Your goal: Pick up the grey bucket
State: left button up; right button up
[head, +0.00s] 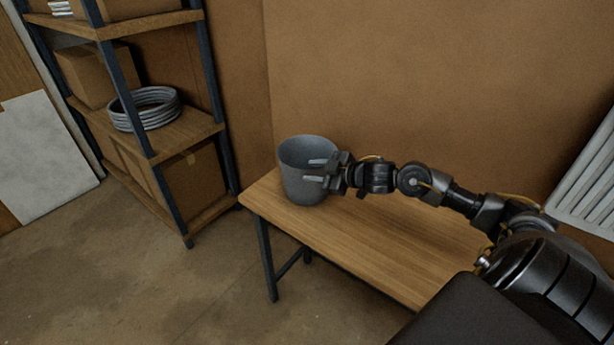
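The grey bucket (297,186) stands upright at the left end of a wooden bench (400,262). My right gripper (316,170) reaches in from the right and is at the bucket's right side. My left gripper is not in view.
A shelf rack (205,134) stands left of the bench, with a coil of grey hose (146,112) and cardboard boxes (192,180). A white radiator (590,185) hangs at the right. The bench top right of the bucket is clear. A pale panel (42,160) leans at the far left.

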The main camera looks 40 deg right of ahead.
aim_at(295, 170)
jog(key=shift+w+a, duration=0.1)
jog(key=shift+w, duration=0.2)
jog(key=p+x, duration=0.1)
jog(key=x, duration=0.2)
jog(key=shift+w+a+f+p, duration=0.1)
jog(key=shift+w+a+p, duration=0.05)
jog(key=shift+w+p, duration=0.2)
jog(key=shift+w+a+f, duration=0.15)
jog(key=shift+w+f, duration=0.05)
jog(key=shift+w, duration=0.15)
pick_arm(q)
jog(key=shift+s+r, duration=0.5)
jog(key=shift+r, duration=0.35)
pick_arm(e)
jog(key=shift+s, duration=0.1)
grip_shut()
